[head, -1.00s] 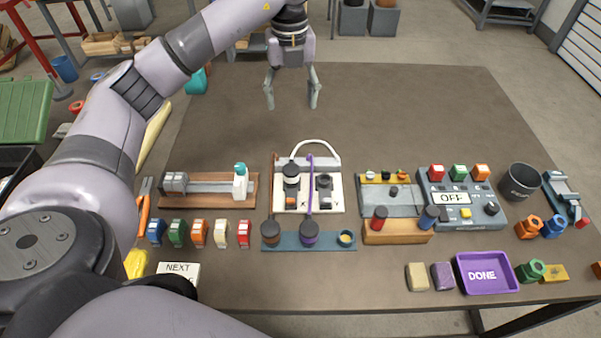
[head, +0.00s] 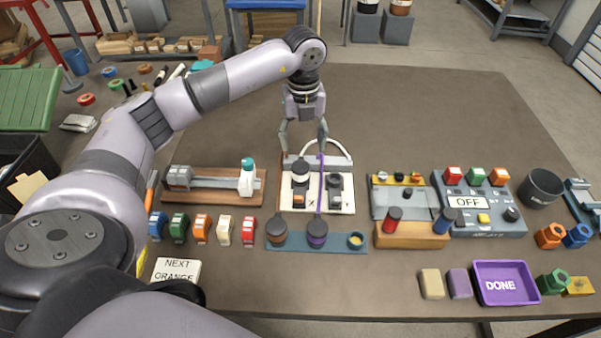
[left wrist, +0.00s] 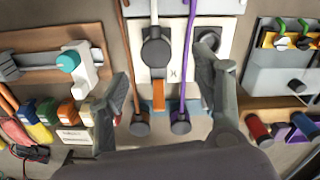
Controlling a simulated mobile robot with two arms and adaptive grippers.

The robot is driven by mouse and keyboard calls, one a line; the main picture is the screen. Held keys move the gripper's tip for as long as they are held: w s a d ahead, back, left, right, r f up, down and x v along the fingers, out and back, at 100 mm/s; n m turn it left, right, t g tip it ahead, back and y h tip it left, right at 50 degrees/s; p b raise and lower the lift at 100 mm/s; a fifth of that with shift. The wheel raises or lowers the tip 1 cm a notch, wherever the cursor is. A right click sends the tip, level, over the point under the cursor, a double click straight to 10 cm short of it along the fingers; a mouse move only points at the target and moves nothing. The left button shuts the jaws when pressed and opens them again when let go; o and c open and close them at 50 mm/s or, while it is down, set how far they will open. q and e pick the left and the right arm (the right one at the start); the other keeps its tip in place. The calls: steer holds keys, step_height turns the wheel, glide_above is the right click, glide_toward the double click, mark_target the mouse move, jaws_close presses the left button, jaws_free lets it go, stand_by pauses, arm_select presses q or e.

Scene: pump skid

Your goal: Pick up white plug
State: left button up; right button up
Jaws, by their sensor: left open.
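The white plug (head: 300,170) is a round plug with a pale top and dark body, seated at socket X of the white socket board (head: 290,206). In the left wrist view the plug (left wrist: 156,50) has a white cable running up from it. My left gripper (head: 303,142) is open and empty, pointing down above the back of the board. In the left wrist view my left gripper (left wrist: 163,78) has its fingers apart, one on each side of the plug, not touching it. My right gripper is not in view.
A purple cable (head: 320,180) runs past the plug to a purple plug (head: 317,232). A brown plug (head: 276,232) stands beside it in the blue rack (head: 337,242). A clamp slide (head: 210,178) is to the left, and a control box reading OFF (head: 490,224) is to the right.

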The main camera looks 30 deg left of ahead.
mark_target(300, 165)
arm_select(q)
step_height(300, 165, down, 4)
steer(key=shift+r, duration=0.1)
steer(key=f, duration=0.1)
steer(key=f+p, duration=0.1)
steer(key=f, duration=0.1)
steer(key=f+p, duration=0.1)
steer(key=shift+s+a+f, duration=0.15)
steer(key=shift+s+f, duration=0.05)
steer(key=shift+s, duration=0.15)
steer(key=shift+f, duration=0.4)
steer(key=c, duration=1.4)
